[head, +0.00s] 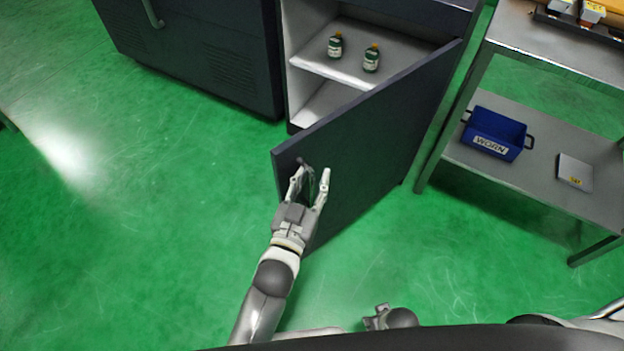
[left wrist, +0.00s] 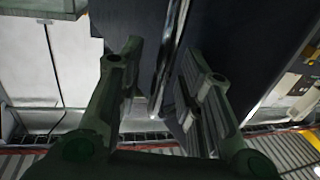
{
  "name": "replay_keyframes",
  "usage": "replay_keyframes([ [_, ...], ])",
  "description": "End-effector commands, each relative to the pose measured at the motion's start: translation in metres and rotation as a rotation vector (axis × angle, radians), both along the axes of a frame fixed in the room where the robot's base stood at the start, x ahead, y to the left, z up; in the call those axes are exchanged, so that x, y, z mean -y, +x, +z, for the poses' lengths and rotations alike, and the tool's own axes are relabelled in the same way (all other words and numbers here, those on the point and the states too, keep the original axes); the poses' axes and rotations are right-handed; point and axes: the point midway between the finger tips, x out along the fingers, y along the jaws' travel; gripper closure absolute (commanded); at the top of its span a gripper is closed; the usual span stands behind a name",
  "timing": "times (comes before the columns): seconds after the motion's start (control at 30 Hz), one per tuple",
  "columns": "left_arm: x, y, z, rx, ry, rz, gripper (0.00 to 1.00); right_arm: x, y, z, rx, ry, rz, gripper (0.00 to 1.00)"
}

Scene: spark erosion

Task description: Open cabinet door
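The dark cabinet door (head: 370,135) stands swung well out from the cabinet (head: 290,70), so the interior shows. Its handle (head: 307,178) is near the door's free edge, partly hidden by my fingers. My left gripper (head: 310,178) is at this handle, one finger on each side. In the left wrist view, the handle (left wrist: 170,60) is a long upright bar between my two spread fingers (left wrist: 157,80), with gaps visible beside it.
Two small green bottles (head: 335,46) (head: 371,59) stand on the cabinet's upper shelf (head: 325,68). To the right is a metal table (head: 530,185) with a blue bin (head: 497,133) labelled WORN on its lower shelf. Green floor (head: 150,200) is clear at the left.

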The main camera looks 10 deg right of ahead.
Motion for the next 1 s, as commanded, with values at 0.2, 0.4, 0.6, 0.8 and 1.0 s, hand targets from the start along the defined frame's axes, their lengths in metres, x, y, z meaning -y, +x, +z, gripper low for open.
replay_keyframes([
  [0.2, -0.001, -0.001, -0.001, -0.003, 0.000, 0.001, 0.66, -0.002, 0.001, 0.001, 0.004, 0.003, -0.001, 0.60],
  [0.4, -0.010, -0.021, -0.003, -0.008, 0.000, 0.001, 0.66, -0.001, 0.001, 0.001, 0.003, 0.003, -0.001, 0.60],
  [0.6, -0.027, -0.059, -0.002, -0.007, 0.001, 0.000, 0.66, -0.001, 0.000, 0.001, 0.002, 0.001, 0.000, 0.60],
  [0.8, -0.042, -0.091, -0.002, -0.005, 0.001, 0.000, 0.66, 0.000, 0.000, 0.000, 0.001, 0.001, 0.000, 0.60],
  [1.0, -0.050, -0.107, -0.001, -0.002, 0.000, 0.000, 0.66, 0.000, 0.000, 0.000, 0.001, 0.001, 0.000, 0.60],
])
